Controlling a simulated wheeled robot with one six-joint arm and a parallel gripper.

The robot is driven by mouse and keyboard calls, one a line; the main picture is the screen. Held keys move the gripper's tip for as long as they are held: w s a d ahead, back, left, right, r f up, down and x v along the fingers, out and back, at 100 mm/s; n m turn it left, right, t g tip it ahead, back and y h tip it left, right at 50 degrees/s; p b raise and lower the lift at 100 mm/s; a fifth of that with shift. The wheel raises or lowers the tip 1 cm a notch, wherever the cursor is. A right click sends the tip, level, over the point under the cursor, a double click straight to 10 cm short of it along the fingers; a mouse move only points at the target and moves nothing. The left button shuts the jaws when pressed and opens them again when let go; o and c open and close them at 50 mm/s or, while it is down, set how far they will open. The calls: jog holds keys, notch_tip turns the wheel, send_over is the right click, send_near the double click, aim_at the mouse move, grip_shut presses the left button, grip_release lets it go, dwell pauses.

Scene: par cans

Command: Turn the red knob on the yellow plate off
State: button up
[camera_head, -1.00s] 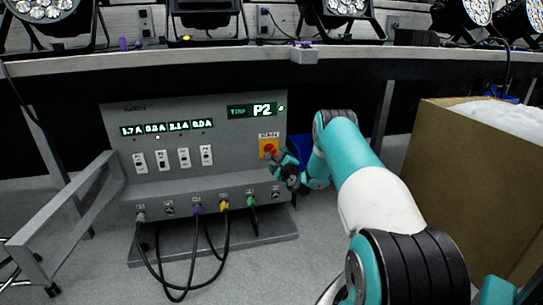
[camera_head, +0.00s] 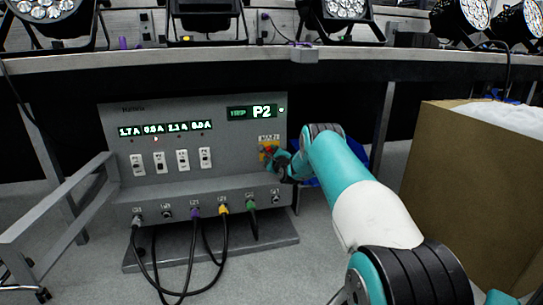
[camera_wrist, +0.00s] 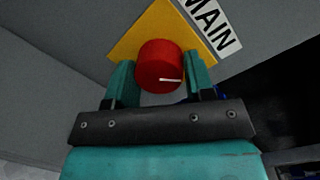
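The red knob (camera_wrist: 158,62) sits on the yellow plate (camera_wrist: 126,44), beside a "MAIN" label, in the wrist view. A white pointer line on it runs roughly sideways to the right. The plate looks tilted in that view. My gripper (camera_wrist: 160,78) has one finger on each side of the knob, with the knob between them. The fingers look spread and close to its sides; contact is not clear. In the head view my gripper (camera_head: 277,163) is at the right of the grey panel and mostly covers the knob; some of the yellow plate (camera_head: 264,147) shows.
The grey panel (camera_head: 220,140) has lit displays (camera_head: 165,129), several white switches and plugged cables (camera_head: 192,250) below. A metal frame (camera_head: 60,215) stands at its left. A cardboard box (camera_head: 460,180) stands at the right. Par lights (camera_head: 345,8) rest on the table (camera_head: 180,62) above.

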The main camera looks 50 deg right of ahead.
jog(key=shift+c, duration=0.7)
jog(key=shift+n, duration=0.3)
jog(key=n+p, duration=0.1)
jog(key=n, duration=0.2)
jog(key=shift+r+n+p, duration=0.1)
jog(key=shift+n+p, duration=0.2)
jog(key=shift+p, duration=0.1)
jog(key=n+g+p, duration=0.1)
jog(key=n, duration=0.3)
jog(key=shift+a, duration=0.1)
jog(key=n+p, duration=0.1)
jog(key=n, duration=0.3)
jog(key=shift+g+h, duration=0.3)
jog(key=shift+g, duration=0.1)
jog(key=n+p, duration=0.1)
jog(key=n, duration=0.3)
jog(key=shift+g+h, duration=0.3)
jog(key=shift+n, duration=0.3)
jog(key=o, duration=0.9)
